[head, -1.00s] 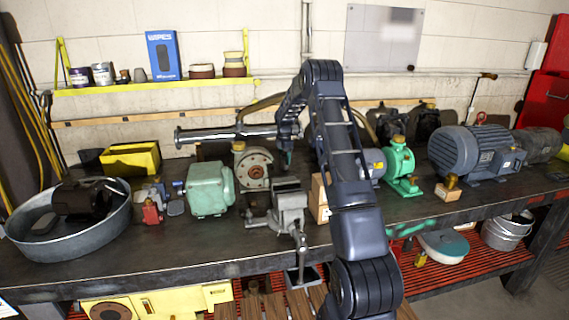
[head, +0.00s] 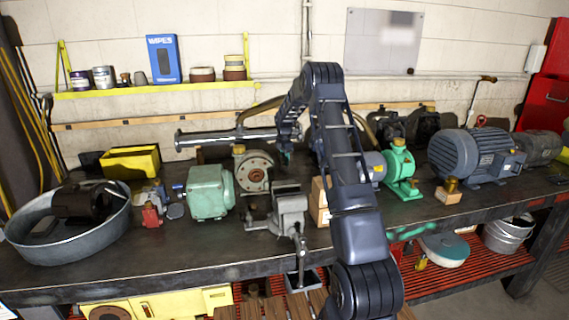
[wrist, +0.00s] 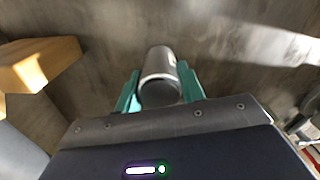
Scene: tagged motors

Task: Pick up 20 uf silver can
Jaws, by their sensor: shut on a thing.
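A silver can (wrist: 161,66) shows in the wrist view between the two teal fingers of my gripper (wrist: 160,92). The gripper is shut on it, with one finger at each side. The can's far end points away from the wrist, and its near end is partly shaded. No label is readable. In the head view my gripper (head: 287,157) is small, behind the vise and left of my arm's upper links. The can itself cannot be made out there.
A grey vise (head: 289,212) stands at the bench's front edge. A wooden block (wrist: 38,63) lies left of my gripper in the wrist view. A green pump (head: 210,192), a blue motor (head: 468,152) and a metal basin (head: 70,245) crowd the bench (head: 190,250).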

